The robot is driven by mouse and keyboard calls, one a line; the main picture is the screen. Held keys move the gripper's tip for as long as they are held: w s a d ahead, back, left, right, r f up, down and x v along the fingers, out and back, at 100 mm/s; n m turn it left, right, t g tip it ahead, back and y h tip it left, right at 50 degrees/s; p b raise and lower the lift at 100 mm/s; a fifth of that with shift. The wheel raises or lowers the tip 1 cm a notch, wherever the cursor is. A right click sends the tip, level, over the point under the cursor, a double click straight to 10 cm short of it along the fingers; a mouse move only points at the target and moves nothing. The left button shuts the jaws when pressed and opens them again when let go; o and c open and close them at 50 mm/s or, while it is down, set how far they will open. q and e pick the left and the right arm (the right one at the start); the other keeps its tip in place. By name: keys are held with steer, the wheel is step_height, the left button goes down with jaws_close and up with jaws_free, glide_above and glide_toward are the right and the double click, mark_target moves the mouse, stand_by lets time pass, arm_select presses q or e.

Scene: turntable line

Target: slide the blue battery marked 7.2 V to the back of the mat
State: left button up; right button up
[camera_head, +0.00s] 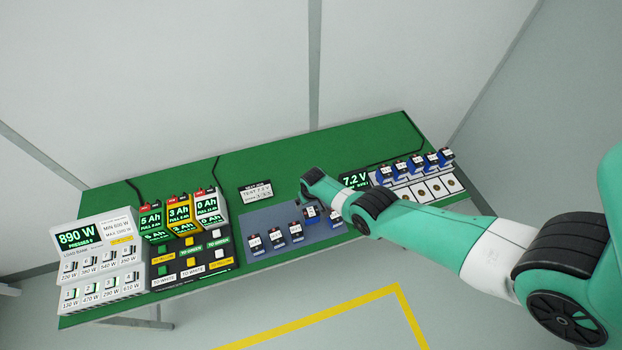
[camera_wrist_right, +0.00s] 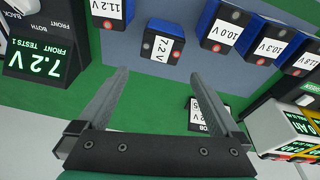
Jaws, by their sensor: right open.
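The blue battery marked 7.2 V (camera_wrist_right: 165,40) stands on the blue-grey mat (camera_wrist_right: 160,72), and its label and terminal dots show in the right wrist view. In the head view this battery (camera_head: 312,214) stands a little farther back than the row beside it. My right gripper (camera_wrist_right: 160,76) is open, its two fingers spread to either side of the line to the battery, with nothing between them. In the head view my right gripper (camera_head: 304,192) hangs over the back part of the mat (camera_head: 262,218), behind the battery. The left gripper is not in view.
Other blue batteries stand close by: 11.2 V (camera_wrist_right: 115,12) on one side and 10.0 V (camera_wrist_right: 220,28) on the other. A tester display (camera_wrist_right: 35,62) reads 7.2 V. A job card (camera_head: 256,192) stands behind the mat. Button panels (camera_head: 192,255) are at the left.

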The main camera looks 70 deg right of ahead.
mark_target(311, 214)
steer(key=shift+s+a+r+m+g+y+p, duration=0.3)
steer(key=shift+s+r+m+y, duration=0.3)
steer(key=shift+m, duration=0.2)
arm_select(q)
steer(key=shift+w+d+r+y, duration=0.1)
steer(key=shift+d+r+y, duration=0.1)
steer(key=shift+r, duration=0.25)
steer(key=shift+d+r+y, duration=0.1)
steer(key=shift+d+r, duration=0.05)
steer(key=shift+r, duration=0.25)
arm_select(e)
steer(key=shift+a+f, duration=0.15)
steer(key=f+b, duration=0.7)
steer(key=b, duration=0.2)
steer(key=d+f+b, duration=0.1)
steer(key=f+b, duration=0.3)
steer(key=shift+w+f, duration=0.3)
steer(key=shift+w, duration=0.1)
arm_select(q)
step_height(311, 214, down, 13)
arm_select(e)
steer(key=shift+r, duration=0.1)
